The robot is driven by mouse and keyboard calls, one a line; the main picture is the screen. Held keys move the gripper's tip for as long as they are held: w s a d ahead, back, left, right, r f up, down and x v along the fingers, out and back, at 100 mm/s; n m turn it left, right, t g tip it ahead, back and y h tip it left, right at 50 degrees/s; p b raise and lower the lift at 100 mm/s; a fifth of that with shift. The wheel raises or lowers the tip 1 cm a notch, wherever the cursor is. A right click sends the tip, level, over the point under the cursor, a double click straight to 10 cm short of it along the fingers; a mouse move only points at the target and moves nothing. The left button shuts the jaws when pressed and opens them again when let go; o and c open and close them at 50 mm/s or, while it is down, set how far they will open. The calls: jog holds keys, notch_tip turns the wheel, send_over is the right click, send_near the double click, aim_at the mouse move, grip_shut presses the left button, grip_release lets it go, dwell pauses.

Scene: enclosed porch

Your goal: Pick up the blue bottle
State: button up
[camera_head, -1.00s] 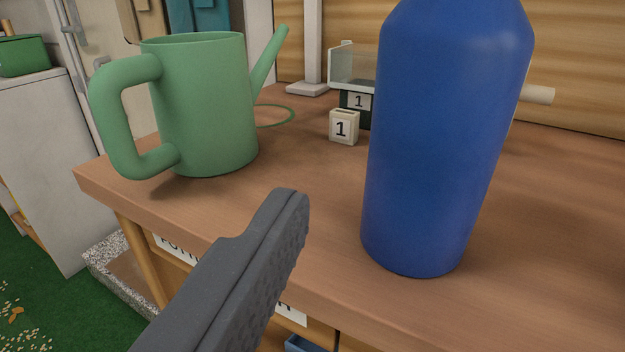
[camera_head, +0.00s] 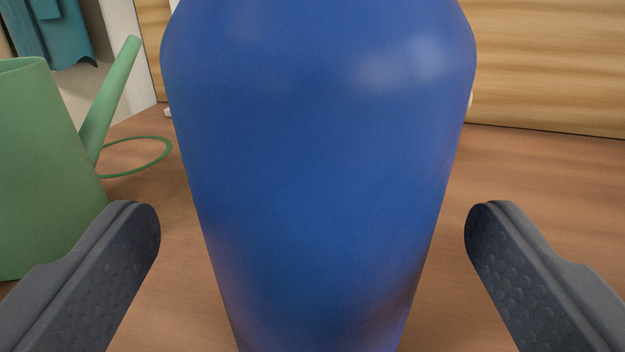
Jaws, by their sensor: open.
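The blue bottle (camera_head: 318,180) stands upright on the wooden bench top and fills the middle of the view. Its top and its base are cut off by the picture edges. My gripper (camera_head: 312,228) is open, with one dark grey finger at the left and one at the right of the bottle. There is a visible gap between each finger and the bottle in the picture. Whether the fingertips reach past the bottle's sides in depth is hard to tell.
A green watering can (camera_head: 45,165) stands on the bench top (camera_head: 560,190) at the left, close to my left finger. A thin green ring (camera_head: 136,157) lies behind its spout. A wooden wall (camera_head: 550,60) closes off the back. The bench right of the bottle is clear.

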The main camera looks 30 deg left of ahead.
jog(key=b+x, duration=0.1)
jog(key=x, duration=0.3)
jog(key=shift+f, duration=0.1)
jog(key=shift+w+a+b, duration=0.25)
jog(key=shift+w+b, duration=0.05)
jog(key=shift+w, duration=0.15)
jog(key=c, duration=1.2)
